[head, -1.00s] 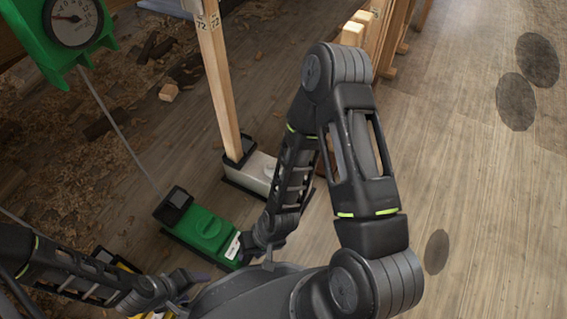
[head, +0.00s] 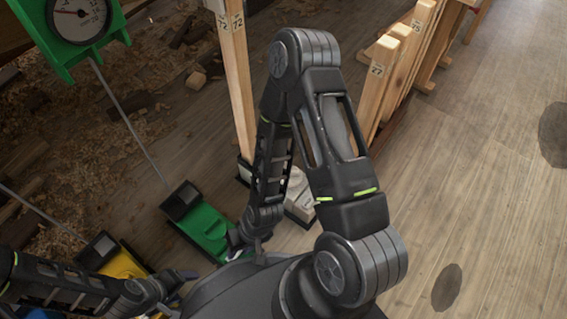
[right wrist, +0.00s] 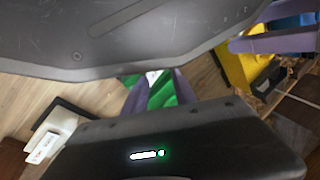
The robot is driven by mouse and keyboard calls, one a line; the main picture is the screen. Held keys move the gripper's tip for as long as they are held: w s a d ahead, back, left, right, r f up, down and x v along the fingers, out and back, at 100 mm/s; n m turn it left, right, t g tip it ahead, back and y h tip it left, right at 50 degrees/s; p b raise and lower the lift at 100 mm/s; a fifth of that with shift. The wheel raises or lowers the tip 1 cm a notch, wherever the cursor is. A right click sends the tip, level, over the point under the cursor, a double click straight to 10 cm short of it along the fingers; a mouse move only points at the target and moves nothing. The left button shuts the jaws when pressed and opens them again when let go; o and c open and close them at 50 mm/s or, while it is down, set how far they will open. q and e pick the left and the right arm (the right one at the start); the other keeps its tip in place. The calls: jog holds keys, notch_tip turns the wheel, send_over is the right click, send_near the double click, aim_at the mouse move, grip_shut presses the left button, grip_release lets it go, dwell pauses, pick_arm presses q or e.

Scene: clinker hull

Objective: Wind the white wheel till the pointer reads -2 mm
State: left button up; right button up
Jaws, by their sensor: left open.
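A white box (head: 300,203) stands on the floor at the foot of a wooden post, mostly behind my right arm; I cannot make out its wheel. The white box also shows in the right wrist view (right wrist: 58,128), at lower left. A round dial (head: 82,17) with a pointer sits in a green housing at top left; its reading is too small to tell. My right gripper (head: 238,242) is beside a green box (head: 205,232). In the right wrist view its purple fingers (right wrist: 162,92) are apart, with green beyond them. My left gripper (head: 187,276) is open, low at left.
A yellow box (head: 122,262) stands left of the green one, with rods rising from the boxes. A wooden post (head: 238,80) rises above the white box. Numbered wooden boards (head: 385,70) stand behind my right arm.

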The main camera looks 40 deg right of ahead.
jog(key=w+d+r+n+t+p, duration=0.1)
jog(key=w+d, duration=0.3)
jog(key=d, duration=0.5)
jog(key=w+d+r+n+t+p, duration=0.1)
jog(key=w+d+n+p, duration=0.2)
jog(key=d, duration=0.7)
jog(key=w+d+r+n+t+p, duration=0.1)
jog(key=w+d+r+n+p, duration=0.1)
jog(key=w+d, duration=0.5)
jog(key=shift+w+d+r+p, duration=0.1)
jog(key=shift+d+p, duration=0.65)
jog(key=shift+d, duration=0.8)
jog(key=n, duration=0.2)
jog(key=s+d+n+g, duration=0.1)
jog(key=n, duration=0.1)
jog(key=d+n, duration=0.1)
jog(key=n, duration=0.1)
jog(key=shift+s+d+f+n+g, duration=0.1)
jog(key=shift+s+f+n+g, duration=0.2)
jog(key=shift+s, duration=0.1)
